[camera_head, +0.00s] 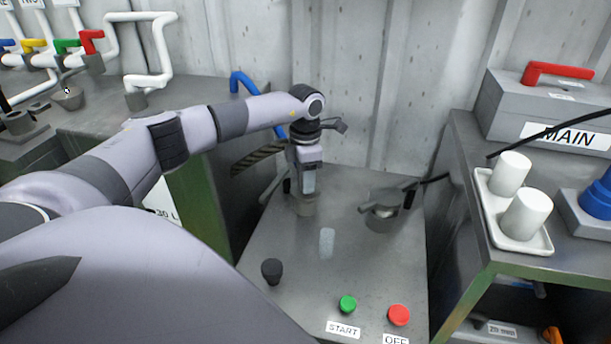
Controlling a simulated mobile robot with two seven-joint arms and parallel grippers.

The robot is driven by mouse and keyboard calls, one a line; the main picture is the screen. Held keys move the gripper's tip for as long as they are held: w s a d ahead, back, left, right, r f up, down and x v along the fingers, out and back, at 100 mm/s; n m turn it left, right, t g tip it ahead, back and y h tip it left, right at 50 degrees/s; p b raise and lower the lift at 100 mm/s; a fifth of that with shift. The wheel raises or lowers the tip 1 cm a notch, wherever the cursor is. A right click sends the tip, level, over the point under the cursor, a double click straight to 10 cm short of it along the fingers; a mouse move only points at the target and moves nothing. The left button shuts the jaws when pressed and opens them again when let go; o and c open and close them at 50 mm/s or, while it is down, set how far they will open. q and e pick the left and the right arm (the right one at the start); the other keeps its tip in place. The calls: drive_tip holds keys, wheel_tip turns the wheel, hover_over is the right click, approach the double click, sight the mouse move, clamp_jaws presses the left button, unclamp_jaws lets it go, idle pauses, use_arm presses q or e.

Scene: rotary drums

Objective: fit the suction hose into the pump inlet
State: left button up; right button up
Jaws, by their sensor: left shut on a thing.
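My left arm reaches in from the left over the grey bench top, and its wrist points down. My left gripper (305,190) is shut at the back left of the bench top. The short grey piece (306,208) at its tips is mostly hidden by the gripper, so I cannot tell what it is. A blue hose (242,76) arches behind my arm, and its lower part is partly hidden. A round grey fitting (382,218) with a dark lever-like part over it stands right of the gripper. I cannot tell which part is the pump inlet. My right gripper is not in view.
A black knob (271,271), a green START button (348,304) and a red OFF button (399,314) stand at the bench front. A white tray (487,203) with two white cylinders is on the right shelf, below the MAIN box (500,108).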

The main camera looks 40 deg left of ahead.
use_arm(q)
drive_tip(key=shift+f+b, duration=0.3)
drive_tip(key=shift+f, duration=0.3)
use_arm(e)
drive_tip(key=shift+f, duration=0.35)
use_arm(q)
drive_tip(key=o, duration=1.3)
drive_tip(key=shift+c, duration=0.2)
wheel_tip(320, 180, up, 2)
drive_tip(key=shift+r, duration=0.25)
wheel_tip(320, 180, up, 4)
drive_tip(key=shift+f, duration=0.1)
drive_tip(key=shift+r, duration=0.5)
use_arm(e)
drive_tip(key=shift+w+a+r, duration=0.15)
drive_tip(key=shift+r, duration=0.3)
